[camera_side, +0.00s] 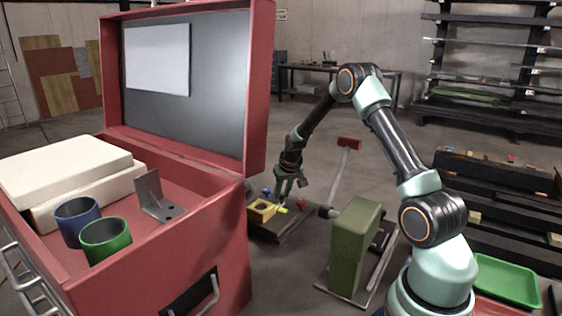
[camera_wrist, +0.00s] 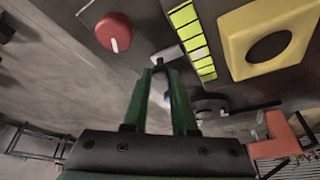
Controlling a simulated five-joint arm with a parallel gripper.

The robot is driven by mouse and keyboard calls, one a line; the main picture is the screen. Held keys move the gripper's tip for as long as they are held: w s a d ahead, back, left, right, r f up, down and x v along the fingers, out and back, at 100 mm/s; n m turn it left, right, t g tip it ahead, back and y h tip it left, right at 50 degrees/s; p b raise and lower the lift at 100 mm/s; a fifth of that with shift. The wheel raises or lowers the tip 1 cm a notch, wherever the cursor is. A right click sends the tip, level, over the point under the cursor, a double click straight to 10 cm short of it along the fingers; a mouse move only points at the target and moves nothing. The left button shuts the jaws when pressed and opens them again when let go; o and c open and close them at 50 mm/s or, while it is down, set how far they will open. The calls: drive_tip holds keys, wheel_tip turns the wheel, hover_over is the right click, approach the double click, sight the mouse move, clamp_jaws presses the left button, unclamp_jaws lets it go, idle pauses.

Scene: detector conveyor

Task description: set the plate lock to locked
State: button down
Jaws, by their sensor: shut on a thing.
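A dark plate (camera_side: 293,225) on the floor carries a yellow block with a round hole (camera_side: 262,210), a yellow-green strip (camera_wrist: 190,38) and a red round knob with a white line (camera_wrist: 115,31). The yellow block also shows at the upper right of the wrist view (camera_wrist: 240,50). My gripper (camera_wrist: 163,68) is over the plate, its green fingers nearly together at a small light grey lever (camera_wrist: 167,54) beside the strip. My gripper (camera_side: 287,197) is low over the plate in the side view. The fingertips hide part of the lever; which part is the plate lock is not labelled.
A large open red toolbox (camera_side: 215,235) stands left of the plate, holding blue and green cups and a metal bracket. A green box (camera_side: 352,235) and a red-headed hammer-like tool (camera_side: 348,143) stand to the right. A green tray (camera_side: 505,283) lies far right.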

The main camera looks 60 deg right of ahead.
drive_tip(key=shift+a, duration=0.55)
drive_tip(key=c, duration=0.7)
unclamp_jaws()
drive_tip(key=shift+r, duration=0.3)
drive_tip(key=v, duration=1.1)
drive_tip(key=shift+s+r, duration=0.15)
drive_tip(key=shift+r, duration=0.05)
drive_tip(key=shift+a, duration=0.1)
